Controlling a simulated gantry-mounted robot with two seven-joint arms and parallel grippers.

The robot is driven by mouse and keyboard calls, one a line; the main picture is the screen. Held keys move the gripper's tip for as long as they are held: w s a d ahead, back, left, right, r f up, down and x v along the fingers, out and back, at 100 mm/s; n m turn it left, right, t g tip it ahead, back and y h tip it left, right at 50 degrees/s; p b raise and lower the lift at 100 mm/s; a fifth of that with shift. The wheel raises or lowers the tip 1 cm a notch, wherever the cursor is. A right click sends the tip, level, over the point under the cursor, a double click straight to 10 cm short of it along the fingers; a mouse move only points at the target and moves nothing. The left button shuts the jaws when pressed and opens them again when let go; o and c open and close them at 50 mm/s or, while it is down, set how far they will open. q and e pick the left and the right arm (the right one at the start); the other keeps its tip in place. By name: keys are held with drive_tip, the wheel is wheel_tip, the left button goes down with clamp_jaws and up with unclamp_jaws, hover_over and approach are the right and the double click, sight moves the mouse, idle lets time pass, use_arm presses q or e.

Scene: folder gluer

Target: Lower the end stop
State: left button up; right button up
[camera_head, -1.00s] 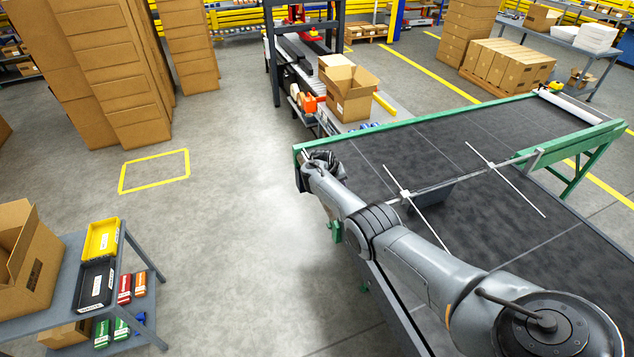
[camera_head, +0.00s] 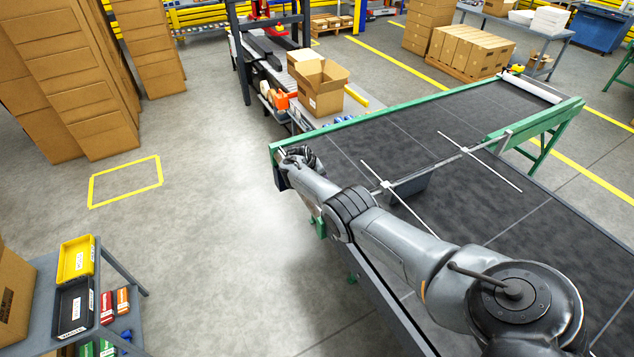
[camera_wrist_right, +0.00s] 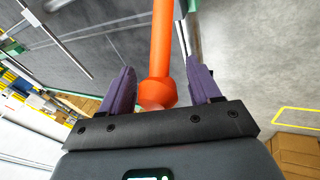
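My right gripper (camera_head: 290,158) is at the near-left corner of the green-railed conveyor (camera_head: 345,123). In the right wrist view its two purple fingers (camera_wrist_right: 163,82) stand apart, one on each side of an orange handle (camera_wrist_right: 160,45) with a round knob end. Gaps show between the handle and both fingers, so it is not gripped. The handle is hidden in the head view. A crossbar with thin white rods (camera_head: 465,150) spans the dark belt; I cannot tell which part is the end stop. My left gripper is out of view.
A shelf cart with a yellow bin (camera_head: 76,258) is at lower left. Tall carton stacks (camera_head: 90,80) stand at upper left. The floor between cart and conveyor is clear.

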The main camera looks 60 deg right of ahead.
drive_tip(key=shift+r, duration=0.15)
drive_tip(key=shift+a+r, duration=0.1)
drive_tip(key=shift+r, duration=0.15)
drive_tip(key=p+v, duration=0.4)
drive_tip(key=v, duration=0.6)
drive_tip(key=shift+p, duration=0.3)
drive_tip(key=shift+a, duration=0.1)
drive_tip(key=shift+f, duration=0.1)
